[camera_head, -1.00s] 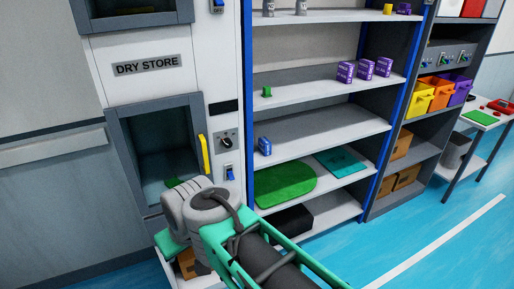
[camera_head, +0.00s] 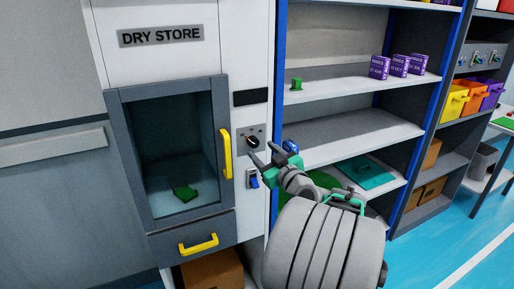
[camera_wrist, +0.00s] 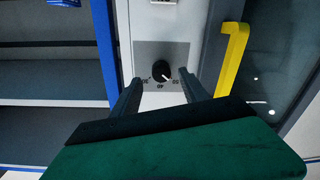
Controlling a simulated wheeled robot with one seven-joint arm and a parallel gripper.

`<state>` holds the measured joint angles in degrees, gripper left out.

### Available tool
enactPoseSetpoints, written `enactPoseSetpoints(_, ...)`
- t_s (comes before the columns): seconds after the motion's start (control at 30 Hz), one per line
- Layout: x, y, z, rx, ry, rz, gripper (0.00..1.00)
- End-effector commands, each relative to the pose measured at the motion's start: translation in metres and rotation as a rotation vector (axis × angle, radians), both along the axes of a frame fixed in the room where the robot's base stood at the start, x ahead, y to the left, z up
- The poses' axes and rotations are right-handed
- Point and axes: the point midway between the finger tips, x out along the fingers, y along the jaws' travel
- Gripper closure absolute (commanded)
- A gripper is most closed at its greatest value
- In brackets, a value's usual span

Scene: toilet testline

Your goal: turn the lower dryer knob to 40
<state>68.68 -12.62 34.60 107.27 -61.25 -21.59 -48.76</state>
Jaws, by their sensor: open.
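The lower dryer knob (camera_head: 253,142) is a dark round knob on a grey plate, right of the dryer door. In the wrist view the knob (camera_wrist: 160,70) shows a white pointer mark towards the lower right. My gripper (camera_head: 266,153) is open in front of the knob plate. In the wrist view my gripper (camera_wrist: 160,92) has one finger on each side of the knob, with nothing held. Whether the fingertips reach around the knob I cannot tell.
A yellow door handle (camera_head: 226,154) stands close left of the knob; it is at the right in the wrist view (camera_wrist: 232,58). A blue switch (camera_head: 254,180) sits below. The blue shelf post (camera_head: 277,110) and shelves are to the right.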

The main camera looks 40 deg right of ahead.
Motion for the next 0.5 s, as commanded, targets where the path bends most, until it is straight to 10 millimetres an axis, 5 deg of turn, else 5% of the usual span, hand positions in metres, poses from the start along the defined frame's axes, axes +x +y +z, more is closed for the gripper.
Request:
enactPoseSetpoints(0.2, 0.030, -0.006, 0.001, 0.001, 0.001, 0.003, 0.48)
enactPoseSetpoints(0.5, 0.032, -0.007, -0.001, 0.002, 0.002, 0.000, 0.50)
